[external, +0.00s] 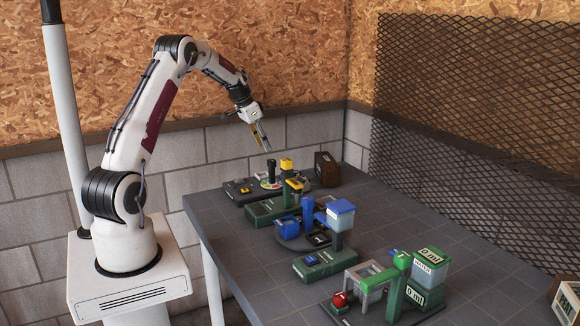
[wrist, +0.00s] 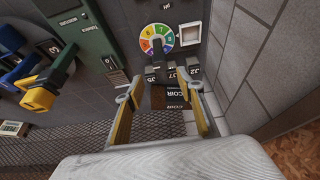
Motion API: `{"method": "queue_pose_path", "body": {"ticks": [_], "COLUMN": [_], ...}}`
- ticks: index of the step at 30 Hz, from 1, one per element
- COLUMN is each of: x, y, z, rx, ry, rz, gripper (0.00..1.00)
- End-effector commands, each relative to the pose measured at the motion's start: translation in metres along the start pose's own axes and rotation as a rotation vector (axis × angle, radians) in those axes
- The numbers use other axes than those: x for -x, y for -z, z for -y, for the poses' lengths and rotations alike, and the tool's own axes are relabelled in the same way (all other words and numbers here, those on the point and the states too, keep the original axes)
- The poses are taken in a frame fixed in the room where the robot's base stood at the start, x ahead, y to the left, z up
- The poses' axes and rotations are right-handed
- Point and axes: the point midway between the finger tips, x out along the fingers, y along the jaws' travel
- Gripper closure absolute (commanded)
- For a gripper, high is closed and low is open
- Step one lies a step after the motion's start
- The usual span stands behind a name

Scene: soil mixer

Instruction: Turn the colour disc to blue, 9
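The colour disc (wrist: 157,38) shows in the wrist view at the top centre, a flat wheel of coloured, numbered segments with a dark handle (wrist: 158,46) standing over its middle. In the external view the disc (external: 270,183) lies on a dark base at the far end of the table, below my gripper (external: 259,135). My gripper (wrist: 160,112) is open and empty, its two yellow-sided fingers well apart. It is above the disc and apart from it. Which segment is selected is too small to tell.
A brown box (external: 327,169) stands right of the disc. Green bases with yellow (external: 293,187) and blue (external: 308,208) parts stand nearer, then a white-and-green water container (external: 430,265). A block wall runs behind the table; mesh (external: 480,110) stands at right.

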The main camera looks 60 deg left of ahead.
Motion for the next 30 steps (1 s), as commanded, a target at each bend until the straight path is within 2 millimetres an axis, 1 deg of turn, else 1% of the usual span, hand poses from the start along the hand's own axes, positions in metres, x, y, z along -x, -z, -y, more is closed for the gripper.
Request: {"method": "queue_pose_path", "body": {"ticks": [8, 14, 20, 30], "x": [0.0, -0.006, -0.024, -0.061], "y": [0.0, 0.0, -0.001, 0.0], "z": [0.0, 0.0, 0.0, 0.0], "rx": [0.001, 0.001, 0.001, 0.002], "ry": [0.0, -0.001, -0.001, 0.0], "rz": [0.0, 0.001, 0.002, 0.001], "gripper": [0.62, 0.62, 0.62, 0.62]}}
